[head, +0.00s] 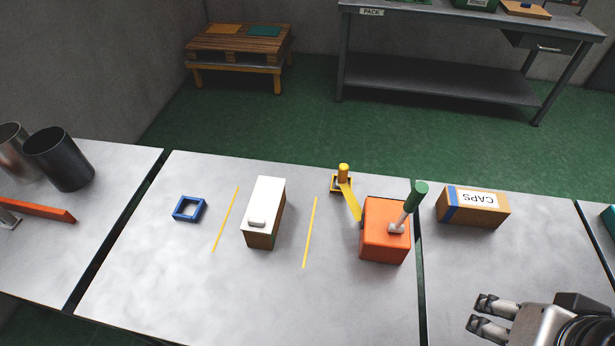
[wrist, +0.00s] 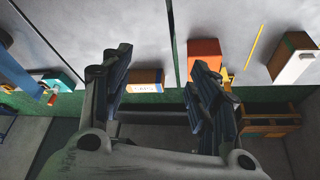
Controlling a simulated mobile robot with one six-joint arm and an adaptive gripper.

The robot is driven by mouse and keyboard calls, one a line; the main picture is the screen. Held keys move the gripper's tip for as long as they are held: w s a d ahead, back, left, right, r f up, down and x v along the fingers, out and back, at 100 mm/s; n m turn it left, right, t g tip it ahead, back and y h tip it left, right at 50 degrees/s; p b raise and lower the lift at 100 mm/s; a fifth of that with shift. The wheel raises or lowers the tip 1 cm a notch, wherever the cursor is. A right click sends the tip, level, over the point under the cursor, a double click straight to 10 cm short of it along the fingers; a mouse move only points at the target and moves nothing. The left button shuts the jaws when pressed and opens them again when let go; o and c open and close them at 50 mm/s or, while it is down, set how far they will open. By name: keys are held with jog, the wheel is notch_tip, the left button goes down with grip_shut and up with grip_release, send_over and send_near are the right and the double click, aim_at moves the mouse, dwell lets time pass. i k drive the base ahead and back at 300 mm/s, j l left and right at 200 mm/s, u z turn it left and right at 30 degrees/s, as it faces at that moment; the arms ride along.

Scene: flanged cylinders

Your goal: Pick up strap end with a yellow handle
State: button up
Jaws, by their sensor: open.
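The strap end with its short yellow handle (head: 344,168) stands upright in a small square yellow holder (head: 335,187) near the back edge of the table. A flat yellow strap (head: 350,203) runs from it to an orange block (head: 385,245). In the wrist view a bit of yellow (wrist: 225,74) shows beside the orange block (wrist: 204,47), partly hidden behind my right finger. My gripper (head: 479,314) is open and empty at the front right, well apart from the handle. Its two fingers also show in the wrist view (wrist: 162,62).
A green-handled lever (head: 417,195) rises from the orange block. A CAPS box (head: 477,217) stands right of it. A white-topped box (head: 267,195), a blue square frame (head: 181,216) and yellow lines (head: 311,230) lie left.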

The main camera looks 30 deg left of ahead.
aim_at(343, 172)
jog(key=u, duration=1.05)
